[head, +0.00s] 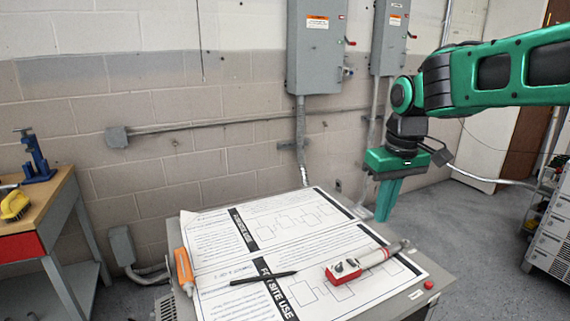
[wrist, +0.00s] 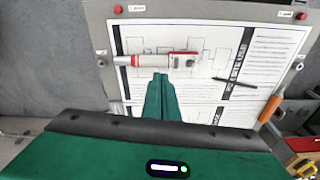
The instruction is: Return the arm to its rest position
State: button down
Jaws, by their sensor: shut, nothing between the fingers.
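My gripper (head: 383,216) hangs from the green arm at the right of the head view, pointing down. Its green fingers are shut with nothing between them. It is above the right rear edge of the grey cabinet top (head: 425,288). In the wrist view my gripper (wrist: 160,77) points toward the paper, its tips appearing just below a red-and-white handheld tool (wrist: 180,61). This tool (head: 343,270) lies on the printed sheets, apart from the fingers in the head view.
Printed sheets (head: 213,273) cover most of the cabinet top. A black pen (head: 264,278) and an orange-and-white tube (head: 184,268) lie there. A workbench (head: 50,205) stands left. Grey electrical boxes (head: 317,60) hang on the wall behind. Floor right of the cabinet (head: 478,240) is clear.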

jog(key=s+d+f+m, duration=0.3)
jog(key=s+d, duration=0.2)
jog(key=s, duration=0.3)
jog(key=s+d+f+m+g, duration=0.1)
jog(key=s+d+f+m, duration=0.2)
jog(key=s+d, duration=0.2)
jog(key=s+d+f+m, duration=0.3)
jog(key=s+d+f, duration=0.1)
jog(key=s, duration=0.8)
jog(key=shift+d, duration=0.85)
jog(key=shift+s+f, duration=0.1)
jog(key=shift+w+f+g, duration=0.25)
jog(key=shift+w+g, duration=0.05)
jog(key=shift+w, duration=0.35)
